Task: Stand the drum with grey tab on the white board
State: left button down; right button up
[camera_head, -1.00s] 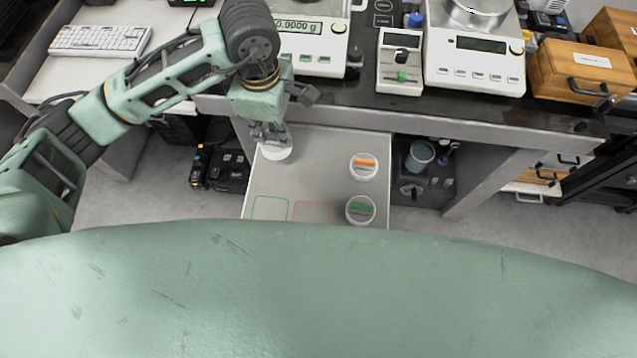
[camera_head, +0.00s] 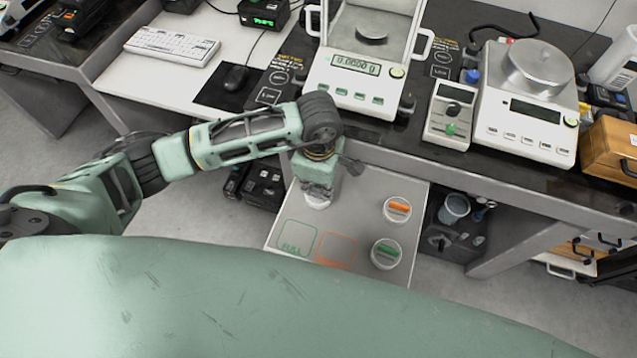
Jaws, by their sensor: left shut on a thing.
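My left gripper (camera_head: 318,190) points down over the upper left part of the grey tray. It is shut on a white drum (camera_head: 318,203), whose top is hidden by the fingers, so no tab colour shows. I cannot tell whether the drum touches the tray. A drum with orange tab (camera_head: 397,208) and a drum with green tab (camera_head: 386,254) stand at the tray's right side. My right gripper is not in view.
The grey tray (camera_head: 352,215) has a green outlined square marked FULL and an orange outlined square, both empty. A balance with a glass shield (camera_head: 356,85) and an open-pan balance (camera_head: 528,128) stand on the dark bench. A wooden box (camera_head: 608,150) is at right.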

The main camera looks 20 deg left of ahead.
aim_at(319, 188)
pick_arm(q)
jog(key=shift+f, duration=0.1)
jog(key=c, duration=2)
grip_release()
jog(key=shift+o, duration=0.4)
jog(key=shift+r, duration=0.25)
notch_tip(319, 188, up, 12)
jog(key=b, duration=0.1)
jog(key=shift+f, duration=0.1)
